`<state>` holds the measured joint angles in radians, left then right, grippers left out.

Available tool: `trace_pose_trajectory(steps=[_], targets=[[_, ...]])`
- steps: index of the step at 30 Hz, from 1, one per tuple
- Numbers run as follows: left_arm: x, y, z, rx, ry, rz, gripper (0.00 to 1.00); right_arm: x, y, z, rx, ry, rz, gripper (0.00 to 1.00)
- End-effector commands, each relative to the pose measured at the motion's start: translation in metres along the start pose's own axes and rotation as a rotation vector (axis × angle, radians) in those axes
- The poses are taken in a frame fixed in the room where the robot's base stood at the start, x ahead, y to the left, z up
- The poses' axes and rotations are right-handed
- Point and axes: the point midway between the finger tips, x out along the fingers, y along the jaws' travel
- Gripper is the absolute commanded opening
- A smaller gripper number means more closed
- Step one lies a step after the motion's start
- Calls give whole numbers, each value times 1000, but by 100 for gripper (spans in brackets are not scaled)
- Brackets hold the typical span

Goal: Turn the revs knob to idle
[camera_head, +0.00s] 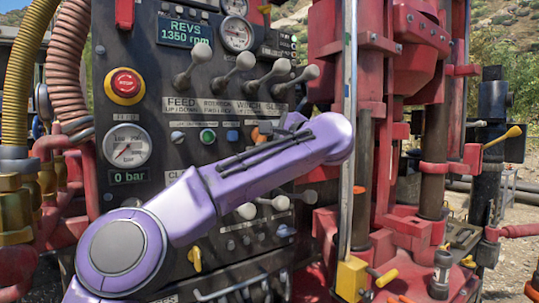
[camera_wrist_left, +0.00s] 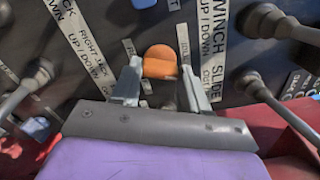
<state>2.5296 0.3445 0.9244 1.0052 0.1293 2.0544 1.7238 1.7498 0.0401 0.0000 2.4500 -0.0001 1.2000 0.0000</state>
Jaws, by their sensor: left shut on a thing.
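An orange knob (camera_wrist_left: 160,62) sits on the dark control panel in the left wrist view. A bit of this orange shows in the head view (camera_head: 264,131), mostly behind my purple left arm. I take it as the revs knob; the small labels beside it are too blurred to read. My left gripper (camera_wrist_left: 160,84) has its two grey fingers either side of the knob and is shut on it. The revs display (camera_head: 186,33) at the panel's top reads 1350 rpm. My right gripper is in neither view.
Several grey-knobbed levers (camera_head: 237,68) stick out above the orange knob, and more levers (camera_head: 266,203) stand below it. A red stop button (camera_head: 126,84) and a gauge (camera_head: 127,146) reading 0 bar are at the left. Red machinery (camera_head: 400,60) stands at the right.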

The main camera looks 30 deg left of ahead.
Motion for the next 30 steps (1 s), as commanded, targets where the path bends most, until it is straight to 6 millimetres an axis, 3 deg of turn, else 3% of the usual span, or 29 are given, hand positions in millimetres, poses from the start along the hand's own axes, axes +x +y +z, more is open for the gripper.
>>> trace_pose_trajectory(steps=[1, 9, 19, 30], targets=[[0, 7, -4, -40, 1, 3, 14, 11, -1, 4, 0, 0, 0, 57], [0, 4, -3, -246, 2, 4, 14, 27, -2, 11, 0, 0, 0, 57], [0, 2, -2, -393, 1, 5, 14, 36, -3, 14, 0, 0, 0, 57], [0, 1, -2, -429, 2, 5, 14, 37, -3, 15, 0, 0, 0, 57]])
